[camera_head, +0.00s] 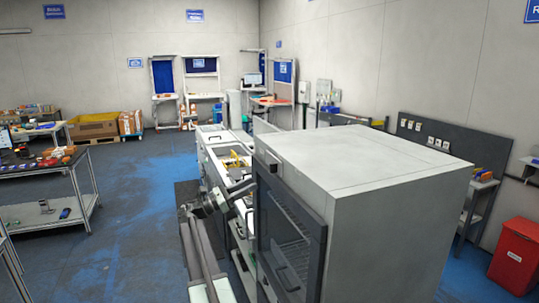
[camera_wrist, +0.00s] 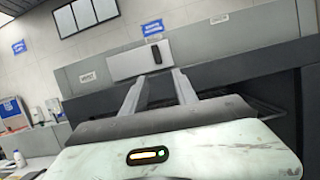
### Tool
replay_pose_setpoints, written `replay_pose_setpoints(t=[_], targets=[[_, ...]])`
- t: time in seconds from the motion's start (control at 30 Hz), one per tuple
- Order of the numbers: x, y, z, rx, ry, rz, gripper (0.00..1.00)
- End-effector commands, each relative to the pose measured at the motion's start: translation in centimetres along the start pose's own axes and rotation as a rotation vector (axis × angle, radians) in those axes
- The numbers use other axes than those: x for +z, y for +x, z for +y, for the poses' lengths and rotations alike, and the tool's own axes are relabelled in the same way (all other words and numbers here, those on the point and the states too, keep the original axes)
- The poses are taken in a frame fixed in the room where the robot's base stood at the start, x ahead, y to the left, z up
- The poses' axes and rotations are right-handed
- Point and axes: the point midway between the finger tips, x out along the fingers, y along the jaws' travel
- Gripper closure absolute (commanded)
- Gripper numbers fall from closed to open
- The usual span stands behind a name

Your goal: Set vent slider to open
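The oven-like cabinet (camera_head: 375,210) stands at the right in the head view, its dark glass door (camera_head: 290,240) facing left. In the wrist view, a pale plate (camera_wrist: 128,65) is on the cabinet's upper front strip. A small black upright slider knob (camera_wrist: 156,53) sits toward the plate's right end. Small labels flank the plate, too small to read. My gripper (camera_wrist: 157,80) has its two fingers apart, with nothing between them. The fingertips point at the strip just below the plate and knob. In the head view my gripper (camera_head: 240,190) is in front of the cabinet's face.
A row of benches (camera_head: 225,150) runs behind the cabinet. A metal table (camera_head: 45,190) with items stands at the left. A red bin (camera_head: 516,255) stands at the right. The blue-grey floor (camera_head: 130,215) left of my arm is clear.

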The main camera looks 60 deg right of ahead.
Motion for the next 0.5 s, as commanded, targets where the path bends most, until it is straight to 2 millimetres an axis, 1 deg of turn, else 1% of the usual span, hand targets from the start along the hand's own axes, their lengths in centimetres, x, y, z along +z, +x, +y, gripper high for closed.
replay_pose_setpoints(t=[0.03, 0.1, 0.27, 0.37, 0.5], targets=[[1.2, 1.1, 0.4, -0.011, -0.032, -0.035, 0.65], [1.6, 1.6, 0.4, -0.017, -0.057, -0.063, 0.65], [1.6, 1.9, 0.3, -0.018, -0.061, -0.067, 0.65], [1.8, 2.9, 0.2, -0.019, -0.060, -0.066, 0.65], [2.0, 5.2, 0.2, -0.019, -0.059, -0.065, 0.65]])
